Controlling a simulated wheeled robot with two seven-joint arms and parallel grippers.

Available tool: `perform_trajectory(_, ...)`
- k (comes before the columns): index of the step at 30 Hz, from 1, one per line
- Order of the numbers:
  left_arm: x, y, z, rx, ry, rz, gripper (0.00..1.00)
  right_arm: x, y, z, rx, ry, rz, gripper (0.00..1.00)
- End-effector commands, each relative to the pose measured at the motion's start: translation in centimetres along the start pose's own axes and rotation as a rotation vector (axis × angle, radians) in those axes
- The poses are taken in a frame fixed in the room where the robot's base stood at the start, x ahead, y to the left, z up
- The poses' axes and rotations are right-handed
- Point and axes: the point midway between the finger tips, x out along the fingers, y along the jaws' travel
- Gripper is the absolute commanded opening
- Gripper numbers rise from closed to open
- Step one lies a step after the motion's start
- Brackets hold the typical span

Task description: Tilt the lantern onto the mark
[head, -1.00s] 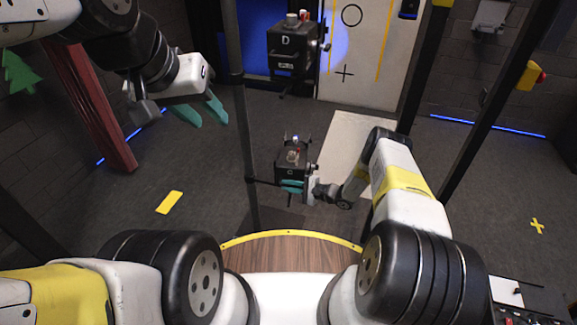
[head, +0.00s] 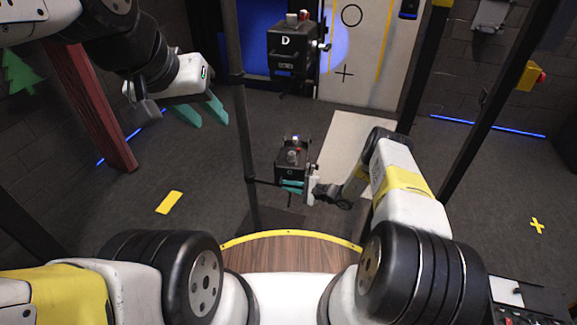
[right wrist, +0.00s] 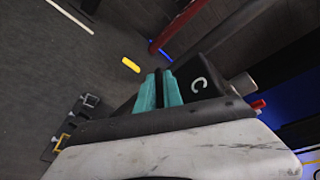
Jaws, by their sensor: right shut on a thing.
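A black lantern marked C (head: 288,163) sits low in the middle of the head view, on a dark upright post. My right gripper (head: 292,186) is shut on the front of this lantern with its teal fingers. A second black lantern marked D (head: 292,42) is higher up. A bluish light spot (head: 338,45) lies behind it on the white panel, between a black circle (head: 352,15) and a black cross (head: 344,73). My left gripper (head: 203,112) is open and empty.
Dark posts stand left and right of the lanterns. A red post (head: 95,110) is at the left. A yellow bar (head: 169,202) and a yellow cross (head: 537,226) are on the floor. A yellow box with a red button (head: 528,76) hangs at the right.

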Motion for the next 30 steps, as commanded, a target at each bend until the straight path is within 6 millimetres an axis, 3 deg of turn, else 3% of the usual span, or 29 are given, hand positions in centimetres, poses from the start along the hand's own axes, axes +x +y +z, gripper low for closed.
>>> perform_trajectory(15,0.0,0.0,0.0,0.0,0.0,0.0,0.36,0.1,-0.1,0.1,-0.003,-0.001,0.0,0.0)
perform_trajectory(21,0.0,0.0,0.0,0.0,0.0,0.0,0.36,-0.3,-1.5,0.6,0.072,0.002,0.027,0.0)
perform_trajectory(30,0.0,0.0,0.0,0.0,0.0,0.0,0.36,-0.2,-1.9,0.9,0.069,-0.001,0.028,0.0)
